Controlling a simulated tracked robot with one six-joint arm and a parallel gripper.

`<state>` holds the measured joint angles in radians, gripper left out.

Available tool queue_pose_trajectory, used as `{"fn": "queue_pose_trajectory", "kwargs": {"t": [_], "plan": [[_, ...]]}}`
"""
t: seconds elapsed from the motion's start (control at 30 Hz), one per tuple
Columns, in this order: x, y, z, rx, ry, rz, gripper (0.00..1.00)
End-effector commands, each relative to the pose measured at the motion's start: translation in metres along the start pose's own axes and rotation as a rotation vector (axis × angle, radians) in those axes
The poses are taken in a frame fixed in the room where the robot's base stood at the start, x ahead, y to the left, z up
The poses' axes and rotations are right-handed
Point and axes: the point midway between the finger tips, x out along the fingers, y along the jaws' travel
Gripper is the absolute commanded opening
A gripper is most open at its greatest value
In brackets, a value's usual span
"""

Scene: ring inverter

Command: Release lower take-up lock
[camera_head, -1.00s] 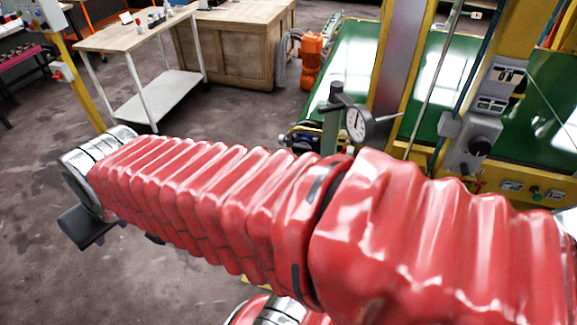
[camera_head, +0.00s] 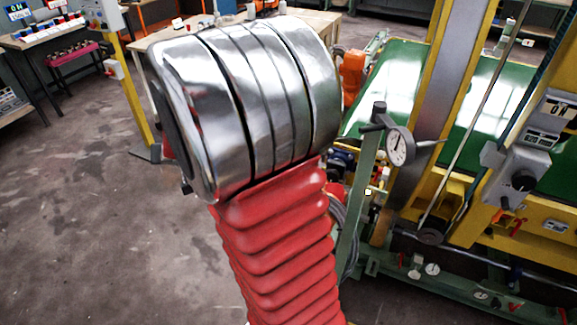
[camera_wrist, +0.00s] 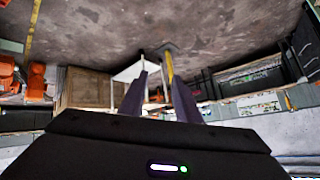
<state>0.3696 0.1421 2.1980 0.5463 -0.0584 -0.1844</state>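The yellow and green machine (camera_head: 432,110) stands at the right in the head view. A dial gauge (camera_head: 400,147) on a green post and a grey control box with a black knob (camera_head: 523,180) are on its near side. Small gauges (camera_head: 432,268) and a small red part (camera_head: 515,307) sit along its lower green rail. I cannot tell which part is the lower take-up lock. My gripper (camera_wrist: 158,77) is open and empty in the wrist view, its two dark fingers apart over floor and distant furniture. In the head view my silver wrist joint and red arm cover the middle, and the fingers are hidden.
A wooden-topped table (camera_head: 170,32) stands behind my arm, with a yellow post (camera_head: 130,85) left of it. An orange device (camera_head: 352,75) is beside the green bed. Grey floor (camera_head: 80,220) at the left is clear.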

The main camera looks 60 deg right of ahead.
Motion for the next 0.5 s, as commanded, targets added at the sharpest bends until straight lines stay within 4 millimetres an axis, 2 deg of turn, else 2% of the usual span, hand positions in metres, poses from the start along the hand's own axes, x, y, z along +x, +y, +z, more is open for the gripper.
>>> {"fn": "queue_pose_trajectory", "kwargs": {"t": [0.03, 0.2, 0.37, 0.5], "plan": [[0.015, 0.014, -0.001, 0.033, 0.012, 0.026, 0.3], [0.056, 0.061, -0.01, 0.105, 0.077, 0.109, 0.3], [0.089, 0.112, -0.012, 0.169, 0.139, 0.201, 0.3], [0.115, 0.161, -0.008, 0.216, 0.191, 0.289, 0.3]]}}
